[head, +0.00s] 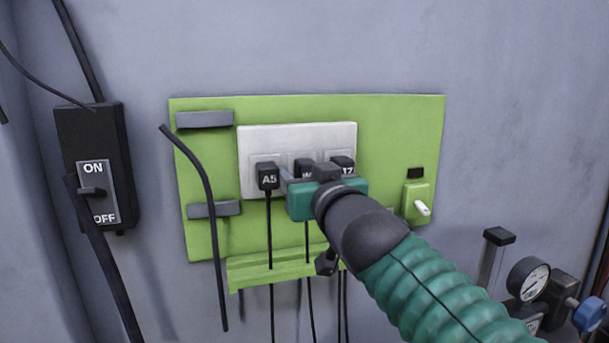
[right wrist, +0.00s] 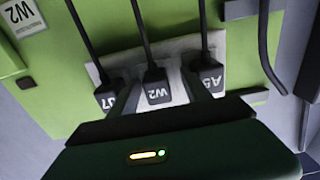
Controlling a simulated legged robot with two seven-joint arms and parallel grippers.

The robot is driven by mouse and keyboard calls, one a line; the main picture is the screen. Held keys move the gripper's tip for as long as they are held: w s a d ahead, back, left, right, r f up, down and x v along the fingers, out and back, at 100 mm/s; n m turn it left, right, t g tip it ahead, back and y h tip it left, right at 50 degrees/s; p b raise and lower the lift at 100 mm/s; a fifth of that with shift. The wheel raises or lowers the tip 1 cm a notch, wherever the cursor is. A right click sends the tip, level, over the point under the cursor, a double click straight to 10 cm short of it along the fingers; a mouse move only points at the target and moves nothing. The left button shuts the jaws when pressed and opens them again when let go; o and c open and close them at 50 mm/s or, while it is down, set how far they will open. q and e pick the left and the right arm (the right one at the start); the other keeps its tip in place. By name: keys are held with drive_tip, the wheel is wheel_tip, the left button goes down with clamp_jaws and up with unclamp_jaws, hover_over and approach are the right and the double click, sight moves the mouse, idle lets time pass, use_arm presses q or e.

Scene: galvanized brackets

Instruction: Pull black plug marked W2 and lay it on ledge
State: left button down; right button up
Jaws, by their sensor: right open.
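The black plug marked W2 (right wrist: 155,88) sits in the white socket plate (head: 297,133) between two other black plugs. In the head view my gripper partly hides the W2 plug (head: 304,166). My right gripper (head: 318,176) is at the plate. In the right wrist view its open fingers (right wrist: 157,98) stand on either side of the W2 plug; I cannot tell whether they touch it. The green ledge (head: 248,275) runs along the bottom of the green panel, partly hidden by my arm. My left gripper is not in view.
The plug marked A5 (head: 268,177) is close on the left, and another plug (head: 343,162) close on the right. Cords hang down past the ledge. A black ON/OFF switch box (head: 94,165) is far left, a small toggle switch (head: 416,203) right, and a gauge (head: 528,279) lower right.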

drive_tip(key=shift+s+d+r, duration=0.1)
drive_tip(key=shift+d+r, duration=0.05)
idle(0.4)
drive_tip(key=shift+c, duration=0.5)
clamp_jaws()
drive_tip(key=shift+s+d, duration=0.1)
drive_tip(key=shift+s, duration=0.1)
drive_tip(key=shift+b+v, duration=0.6)
drive_tip(key=shift+v, duration=2.1)
